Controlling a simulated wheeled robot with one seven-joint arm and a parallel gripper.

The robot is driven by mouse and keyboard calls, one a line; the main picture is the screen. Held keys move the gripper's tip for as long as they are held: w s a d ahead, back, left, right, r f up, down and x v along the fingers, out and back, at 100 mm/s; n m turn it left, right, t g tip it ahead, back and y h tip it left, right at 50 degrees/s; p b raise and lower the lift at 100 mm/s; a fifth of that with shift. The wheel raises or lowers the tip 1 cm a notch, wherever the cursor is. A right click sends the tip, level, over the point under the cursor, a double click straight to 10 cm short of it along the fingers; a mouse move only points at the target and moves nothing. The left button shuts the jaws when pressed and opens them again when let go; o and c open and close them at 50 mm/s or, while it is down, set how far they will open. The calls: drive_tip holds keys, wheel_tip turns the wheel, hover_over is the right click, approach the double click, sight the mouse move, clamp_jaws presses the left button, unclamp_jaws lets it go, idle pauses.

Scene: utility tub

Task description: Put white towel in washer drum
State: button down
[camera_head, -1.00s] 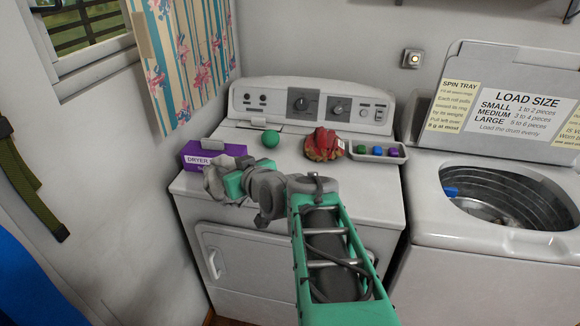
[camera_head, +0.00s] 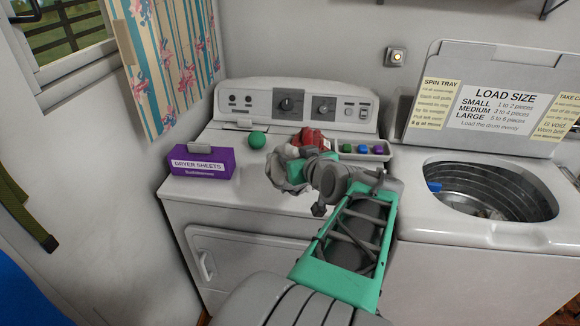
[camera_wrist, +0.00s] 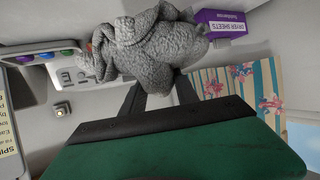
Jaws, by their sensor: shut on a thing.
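My gripper (camera_head: 304,166) is shut on a crumpled pale grey-white towel (camera_head: 284,174) above the dryer top, in front of the red cloth. The towel also shows bunched at the fingertips in the wrist view (camera_wrist: 145,45). My wrist hides part of it in the head view. The open washer drum (camera_head: 490,203) is at the right, with its lid raised and a small blue item (camera_head: 434,186) at its left inner side. My gripper is well left of the drum opening.
On the dryer (camera_head: 225,205) are a purple dryer sheets box (camera_head: 203,166), a green ball (camera_head: 257,140), a red cloth (camera_head: 313,137) and a small tray (camera_head: 346,157) with coloured pieces. The raised washer lid (camera_head: 440,75) carries signs.

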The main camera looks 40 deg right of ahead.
drive_tip(key=w+d+f, duration=0.1)
drive_tip(key=w+f, duration=0.1)
drive_tip(key=w+d+f, duration=0.2)
drive_tip(key=w+d+f+p, duration=0.1)
drive_tip(key=w+d+f, duration=0.1)
drive_tip(key=shift+f, duration=0.4)
drive_tip(key=f, duration=0.3)
drive_tip(key=shift+w+d+f+p, duration=0.15)
drive_tip(key=shift+d+f+p, duration=0.1)
drive_tip(key=shift+p, duration=0.15)
drive_tip(key=shift+f+b, duration=0.25)
drive_tip(key=shift+b, duration=0.05)
drive_tip(key=c, duration=0.9)
unclamp_jaws()
drive_tip(key=shift+r, duration=0.1)
